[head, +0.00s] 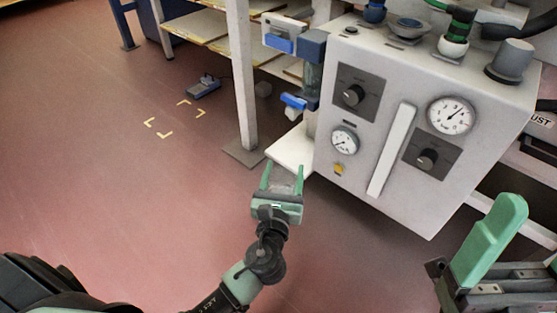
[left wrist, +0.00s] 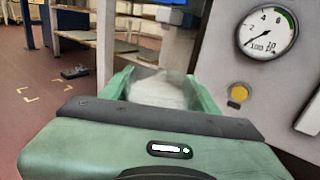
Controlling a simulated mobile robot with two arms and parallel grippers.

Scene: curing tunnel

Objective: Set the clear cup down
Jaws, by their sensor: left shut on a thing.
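My left gripper (head: 283,170) is shut on the clear cup (head: 283,184), which shows faintly between its two green fingers. In the left wrist view the cup (left wrist: 158,88) is a pale, see-through shape between the fingers, its lower part hidden by the gripper body. In the head view, the gripper is just in front of a white ledge (head: 291,150) at the foot of the grey machine. I cannot tell whether the cup touches the ledge. My right gripper (head: 490,240) is at the lower right, partly cut off; its opening is unclear.
The grey machine (head: 385,185) with gauges and knobs stands to the right of the left gripper. A white post (head: 242,80) rises behind it at the left. The floor at left is mostly clear.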

